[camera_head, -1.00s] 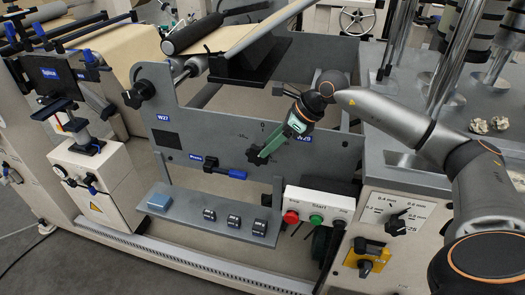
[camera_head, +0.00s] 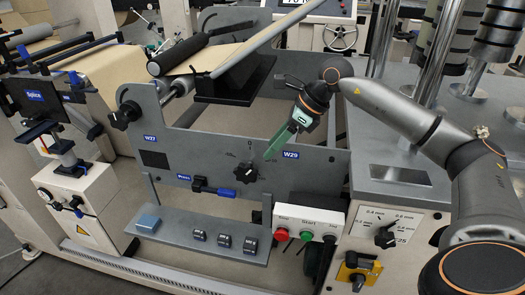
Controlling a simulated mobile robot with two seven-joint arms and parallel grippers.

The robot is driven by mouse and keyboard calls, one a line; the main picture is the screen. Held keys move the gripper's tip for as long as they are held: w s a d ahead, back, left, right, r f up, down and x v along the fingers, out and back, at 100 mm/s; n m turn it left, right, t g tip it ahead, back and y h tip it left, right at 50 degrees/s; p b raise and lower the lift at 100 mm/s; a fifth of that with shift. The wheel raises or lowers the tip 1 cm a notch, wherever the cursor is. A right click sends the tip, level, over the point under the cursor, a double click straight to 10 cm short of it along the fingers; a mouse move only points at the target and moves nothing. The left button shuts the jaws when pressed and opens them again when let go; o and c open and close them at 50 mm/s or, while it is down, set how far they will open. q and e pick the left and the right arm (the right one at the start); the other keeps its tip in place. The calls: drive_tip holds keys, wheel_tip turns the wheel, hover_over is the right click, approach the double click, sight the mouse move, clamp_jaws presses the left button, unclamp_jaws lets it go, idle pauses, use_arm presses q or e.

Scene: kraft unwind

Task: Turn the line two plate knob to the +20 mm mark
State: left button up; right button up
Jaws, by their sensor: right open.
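A black lobed knob (camera_head: 246,173) sits on the grey front plate (camera_head: 200,152), left of the W29 label, with small white marks around it and a 0 above. Its pointer is too small to read against the marks. My left gripper is out of view.
Another black knob (camera_head: 126,115) is at the plate's upper left, near W27. A blue-handled tool (camera_head: 213,188) is below the plate's middle. A shelf (camera_head: 185,232) with a blue block and several small dark pieces juts out below. A button box (camera_head: 307,225) stands at right.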

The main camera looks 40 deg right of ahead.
sight(246, 165)
drive_tip(key=w+a+g+p, duration=0.1)
drive_tip(key=w, duration=0.1)
drive_tip(key=w+a+r+g+h+p, duration=0.1)
drive_tip(key=a+p, duration=0.1)
drive_tip(key=shift+w+a+g+h+p, duration=0.25)
drive_tip(key=shift+w+g+h+p, duration=0.05)
drive_tip(key=shift+w+g, duration=0.1)
drive_tip(key=f+h+p, duration=0.1)
drive_tip(key=f, duration=0.2)
drive_tip(key=w+a+f+g+h+p, duration=0.1)
drive_tip(key=f, duration=0.2)
drive_tip(key=f+g+h+p, duration=0.1)
drive_tip(key=f, duration=0.2)
drive_tip(key=shift+w+a+f, duration=0.25)
drive_tip(key=shift+w, duration=0.05)
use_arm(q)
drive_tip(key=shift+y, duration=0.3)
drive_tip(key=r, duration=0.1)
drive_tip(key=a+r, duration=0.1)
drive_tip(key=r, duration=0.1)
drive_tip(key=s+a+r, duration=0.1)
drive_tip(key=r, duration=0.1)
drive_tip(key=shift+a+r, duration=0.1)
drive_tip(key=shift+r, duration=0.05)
use_arm(e)
clamp_jaws()
